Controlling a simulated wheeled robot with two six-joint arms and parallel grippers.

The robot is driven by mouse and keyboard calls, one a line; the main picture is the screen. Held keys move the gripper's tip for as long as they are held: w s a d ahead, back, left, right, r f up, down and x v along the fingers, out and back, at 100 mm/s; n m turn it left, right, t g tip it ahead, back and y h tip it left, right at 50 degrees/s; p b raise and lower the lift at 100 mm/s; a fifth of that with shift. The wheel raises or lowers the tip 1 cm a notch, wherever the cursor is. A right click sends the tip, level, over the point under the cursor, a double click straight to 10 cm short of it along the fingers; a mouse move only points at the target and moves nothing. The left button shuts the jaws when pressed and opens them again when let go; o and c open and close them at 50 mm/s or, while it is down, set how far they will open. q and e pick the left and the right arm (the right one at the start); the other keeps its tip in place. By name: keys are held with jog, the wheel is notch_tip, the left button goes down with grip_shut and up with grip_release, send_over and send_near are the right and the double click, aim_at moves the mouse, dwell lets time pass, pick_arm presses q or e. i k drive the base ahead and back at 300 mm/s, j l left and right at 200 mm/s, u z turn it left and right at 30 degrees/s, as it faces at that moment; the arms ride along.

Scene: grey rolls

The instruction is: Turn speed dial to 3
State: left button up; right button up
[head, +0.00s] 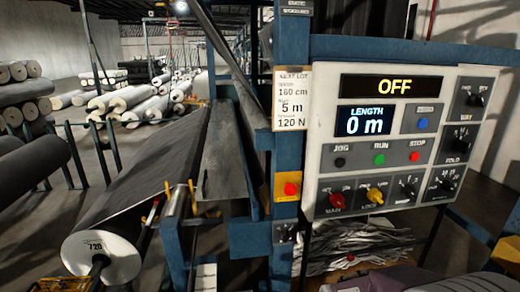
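A white control panel (319,176) fills the right side of the head view. Its lower row holds a red knob (337,200) labelled MAIN, a yellow knob (375,195) and a black dial (408,190) with marks around it. Another black dial with marks (446,185) sits at the lower right of the panel. The small labels are too blurred to tell which one is the speed dial, or its setting. The upper display (391,87) reads OFF and the length display (366,121) reads 0 m. Neither of my grippers is in view.
JOG (340,162), RUN (379,160) and STOP (414,157) buttons cross the panel, with black knobs (461,144) at right. A red button on a yellow plate (291,189) is on the blue post. A large grey roll (125,220) lies at left.

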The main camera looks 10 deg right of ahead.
aim_at(407, 191)
jog(key=z, duration=1.5)
